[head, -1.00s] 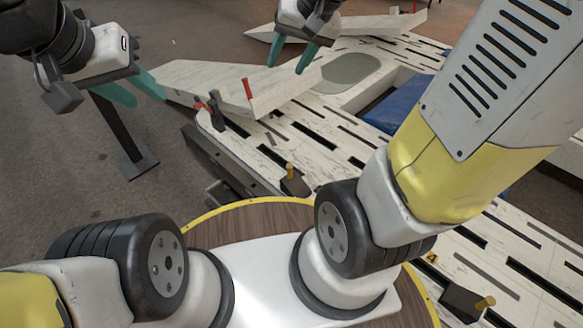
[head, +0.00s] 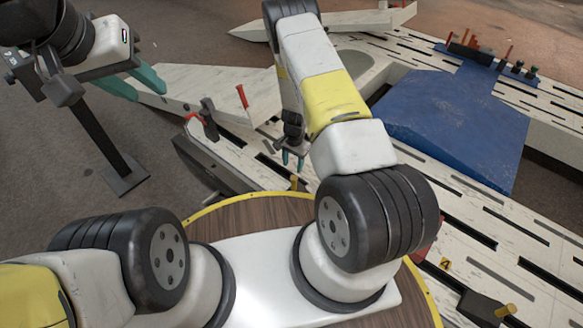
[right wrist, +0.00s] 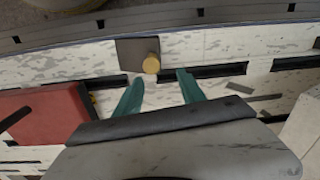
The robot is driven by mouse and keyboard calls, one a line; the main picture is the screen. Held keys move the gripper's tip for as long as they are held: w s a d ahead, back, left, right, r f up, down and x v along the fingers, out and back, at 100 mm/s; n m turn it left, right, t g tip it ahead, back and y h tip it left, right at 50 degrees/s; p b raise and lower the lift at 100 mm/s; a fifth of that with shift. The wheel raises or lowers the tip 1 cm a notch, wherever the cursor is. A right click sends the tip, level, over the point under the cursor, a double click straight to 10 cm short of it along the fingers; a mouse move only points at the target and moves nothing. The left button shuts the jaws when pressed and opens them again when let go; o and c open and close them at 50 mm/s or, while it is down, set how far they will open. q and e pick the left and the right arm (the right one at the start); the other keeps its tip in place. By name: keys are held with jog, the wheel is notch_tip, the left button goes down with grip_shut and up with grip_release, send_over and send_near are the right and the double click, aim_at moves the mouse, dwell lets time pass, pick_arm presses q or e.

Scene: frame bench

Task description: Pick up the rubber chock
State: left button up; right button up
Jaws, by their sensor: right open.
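I cannot tell for certain which object is the rubber chock. A dark block with a yellow knob (right wrist: 130,50) sits by the bench edge in the right wrist view, just beyond my right fingertips. A red block (right wrist: 45,118) with a dark side lies to the left there. My right gripper (right wrist: 161,77) is open with nothing between its teal fingers. In the head view my right gripper (head: 292,161) hangs low over the pale slotted bench, its arm hiding part of it. My left gripper (head: 149,95) is open and empty beyond the bench's left side.
A pale wing-like panel (head: 195,82) lies across the bench. A red-handled clamp (head: 243,97) stands on it. A blue covered piece (head: 455,125) fills the middle right. Another dark block with a yellow knob (head: 482,309) sits at lower right. A dark stand (head: 100,140) is on the floor.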

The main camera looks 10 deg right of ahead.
aim_at(294, 183)
jog(key=f, duration=0.3)
jog(key=s+f, duration=0.1)
jog(key=f, duration=0.7)
jog(key=shift+s+d+f, duration=0.1)
jog(key=shift+s, duration=0.15)
grip_shut()
dwell(0.9)
